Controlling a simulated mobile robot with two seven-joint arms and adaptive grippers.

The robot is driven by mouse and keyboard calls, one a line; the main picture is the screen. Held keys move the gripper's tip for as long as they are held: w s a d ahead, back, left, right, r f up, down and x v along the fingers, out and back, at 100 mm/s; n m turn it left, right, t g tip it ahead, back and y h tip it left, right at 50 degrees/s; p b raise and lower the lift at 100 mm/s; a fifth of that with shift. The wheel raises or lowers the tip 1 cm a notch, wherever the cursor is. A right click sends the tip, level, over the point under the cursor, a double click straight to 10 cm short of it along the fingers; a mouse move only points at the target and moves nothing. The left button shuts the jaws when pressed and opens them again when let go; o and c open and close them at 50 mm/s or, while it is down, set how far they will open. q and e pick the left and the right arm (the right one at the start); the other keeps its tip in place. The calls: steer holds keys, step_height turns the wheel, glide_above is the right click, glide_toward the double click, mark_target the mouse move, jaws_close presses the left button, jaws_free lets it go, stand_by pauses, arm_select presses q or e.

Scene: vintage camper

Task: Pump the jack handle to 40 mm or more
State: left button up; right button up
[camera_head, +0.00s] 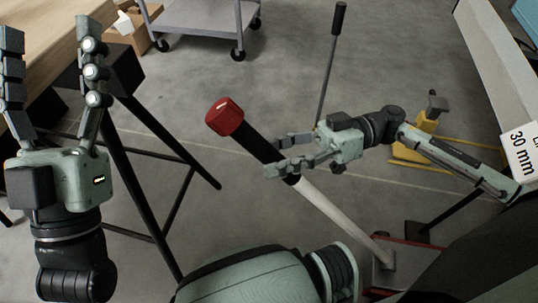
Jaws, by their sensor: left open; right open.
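The jack handle (330,210) is a pale rod with a black grip and a red end cap (224,116). It slants up and left from the red jack base (415,258), which is partly hidden at lower right. My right gripper (272,155) is open, its fingers pointing left at the black grip. The grip passes by the fingertips; I cannot tell whether they touch it. My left gripper (50,40) is open and empty at the far left, fingers up, apart from the handle. A white readout (521,150) at the right edge shows "30 mm".
A grey cart (205,15) on wheels stands at the back. A thin rod with a black grip (338,18) stands behind my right gripper. A yellow stand (418,135) is behind my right arm. Black trestle legs (140,190) and a wooden top (50,50) are at left. Floor shows between.

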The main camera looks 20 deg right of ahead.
steer(key=shift+a, duration=0.45)
jaws_close()
